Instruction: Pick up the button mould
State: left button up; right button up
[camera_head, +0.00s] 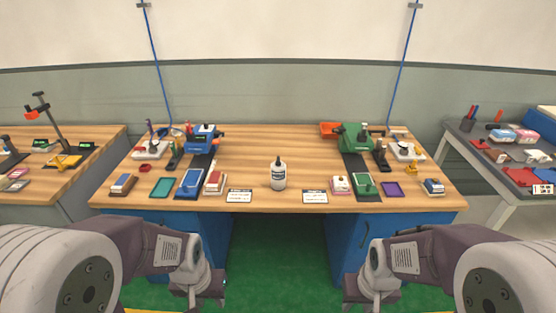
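Several small moulds and blocks lie on the wooden workbench (285,150); I cannot tell which one is the button mould. On the left are a blue machine (201,137) with a blue block (190,181) in front, and a red-and-white block (214,181). On the right are a green machine (355,136) with a green piece (365,184) in front, and a pink-and-white block (341,184). My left gripper (208,297) and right gripper (358,299) hang low in front of the bench, apart from everything on it. Their fingers are too unclear to judge.
A teal tray (162,187) and a purple tray (392,189) lie near the front edge. Side tables (50,182) (478,138) flank the bench. The bench's centre back is clear.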

aim_at(278, 175)
jog(key=i, duration=1.15)
jog(key=j+u, duration=0.05)
jog(key=j, duration=0.05)
